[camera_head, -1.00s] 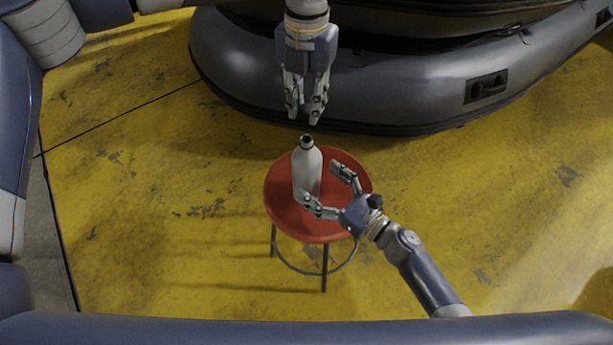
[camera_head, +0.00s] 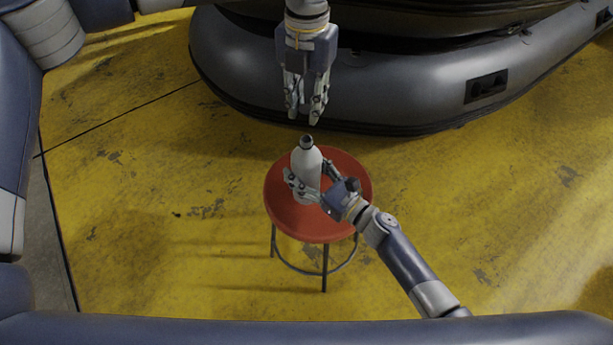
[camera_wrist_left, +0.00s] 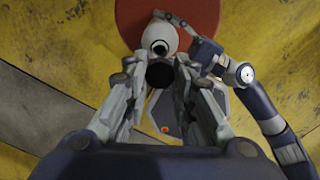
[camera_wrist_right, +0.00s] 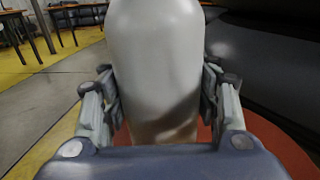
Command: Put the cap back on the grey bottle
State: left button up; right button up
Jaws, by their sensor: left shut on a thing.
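The grey bottle (camera_head: 306,161) stands upright on the red stool. Its neck is bare with a dark opening; it also shows in the left wrist view (camera_wrist_left: 158,31). My left gripper (camera_head: 304,116) points down above and slightly behind the bottle. It is shut on the dark round cap (camera_wrist_left: 160,75), seen between its fingers in the left wrist view. My right gripper (camera_head: 309,178) has its fingers on both sides of the bottle's body. In the right wrist view the bottle (camera_wrist_right: 156,70) fills the space between the fingers, which look open, close beside it; contact is unclear.
The round red stool (camera_head: 345,215) stands on a worn yellow floor (camera_head: 150,200). A large grey inflatable boat (camera_head: 400,95) lies behind it. A blue-grey tube (camera_head: 300,328) crosses the front, and another boat side (camera_head: 18,130) is at left.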

jog(key=c, duration=0.3)
pick_arm(q)
send_near(306, 159)
jog(key=shift+w+f, duration=0.15)
jog(key=shift+w, duration=0.4)
jog(key=shift+w+f, duration=0.15)
jog(key=shift+w, duration=0.4)
jog(key=shift+f, duration=0.15)
jog(key=shift+f, duration=0.75)
jog(key=shift+f, duration=0.6)
